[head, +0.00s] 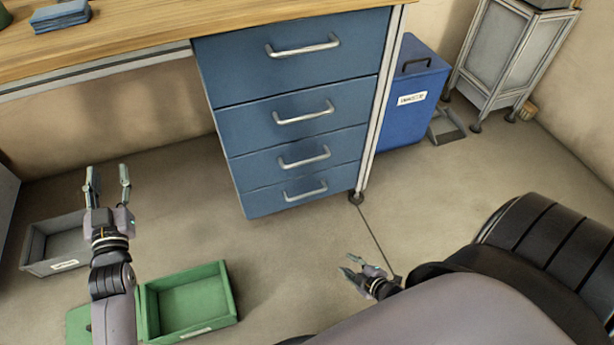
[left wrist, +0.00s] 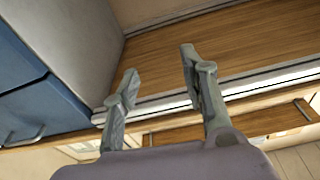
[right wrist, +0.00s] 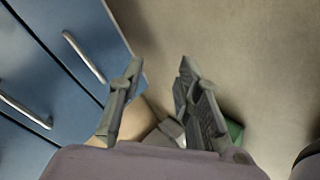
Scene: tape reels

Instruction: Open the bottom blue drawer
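The blue drawer unit stands under the wooden workbench with several drawers stacked, all shut. The bottom blue drawer (head: 265,200) is lowest in the head view, with a silver bar handle (head: 306,191) on its front. My left gripper (head: 108,178) is open and empty, left of the drawers and apart from them; its fingers also show apart in the left wrist view (left wrist: 158,75). My right gripper (head: 356,265) is open and empty, low in front of the drawers and right of the bottom handle. In the right wrist view its fingers (right wrist: 160,80) are apart, with blue fronts to the left.
A green bin (head: 232,300) and a grey bin (head: 25,250) sit on the floor at the left. A blue waste box (head: 418,85) stands right of the drawers, near a grey cabinet (head: 497,55). The floor (head: 290,240) before the drawers is clear.

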